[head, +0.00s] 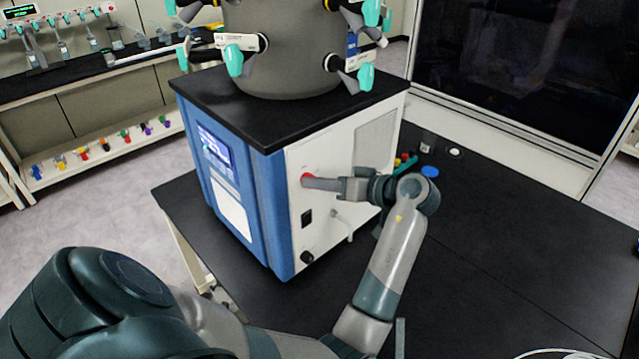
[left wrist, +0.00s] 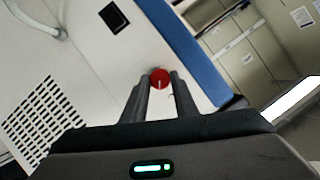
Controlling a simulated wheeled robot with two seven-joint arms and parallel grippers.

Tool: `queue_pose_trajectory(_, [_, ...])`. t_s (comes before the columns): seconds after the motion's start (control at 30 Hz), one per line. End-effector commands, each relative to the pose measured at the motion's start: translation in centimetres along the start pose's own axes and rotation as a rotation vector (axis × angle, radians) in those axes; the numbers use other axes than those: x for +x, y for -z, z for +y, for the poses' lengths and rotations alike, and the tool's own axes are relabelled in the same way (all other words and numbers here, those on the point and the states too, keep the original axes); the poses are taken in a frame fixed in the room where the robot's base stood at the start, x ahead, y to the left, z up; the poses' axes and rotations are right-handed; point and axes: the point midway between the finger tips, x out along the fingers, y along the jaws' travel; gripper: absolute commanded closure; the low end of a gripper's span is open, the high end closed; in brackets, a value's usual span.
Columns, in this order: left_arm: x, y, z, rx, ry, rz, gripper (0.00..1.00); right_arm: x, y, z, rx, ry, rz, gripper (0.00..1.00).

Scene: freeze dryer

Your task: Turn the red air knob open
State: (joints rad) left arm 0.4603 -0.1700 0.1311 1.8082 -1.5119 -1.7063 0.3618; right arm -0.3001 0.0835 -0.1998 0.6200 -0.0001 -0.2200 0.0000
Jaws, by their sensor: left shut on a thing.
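The red air knob (head: 305,177) is on the white side panel of the blue and white freeze dryer (head: 338,155), near its front blue edge. My left gripper (head: 310,182) reaches it from the right, and its fingertips are at the knob. In the left wrist view, the round red knob (left wrist: 159,78) shows between the tips of the two fingers (left wrist: 160,84), with a pale mark on its face. The fingers are shut on the knob, one on each side. My right gripper is not in view.
A black switch (head: 307,217), a dark fitting (head: 307,257) and a pale hose (head: 343,222) are below the knob on the same panel. A grey vessel with several teal-handled valves (head: 280,50) stands on top. Small coloured items (head: 404,160) lie behind my gripper. The black bench (head: 470,270) is clear at right.

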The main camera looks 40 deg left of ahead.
Motion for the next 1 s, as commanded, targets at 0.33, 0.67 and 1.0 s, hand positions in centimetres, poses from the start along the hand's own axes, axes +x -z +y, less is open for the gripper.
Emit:
queue_pose_trajectory(0.33, [0.07, -0.08, 0.4, 0.307, 0.127, -0.001, 0.96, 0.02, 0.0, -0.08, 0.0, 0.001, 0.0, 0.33])
queue_pose_trajectory(0.67, [0.15, -0.16, 0.63, 0.584, 0.244, 0.001, 0.96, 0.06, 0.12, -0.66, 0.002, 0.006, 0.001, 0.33])
queue_pose_trajectory(1.0, [0.22, -0.28, 0.75, 0.767, 0.319, 0.0, 0.96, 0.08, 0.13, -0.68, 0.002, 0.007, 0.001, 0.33])
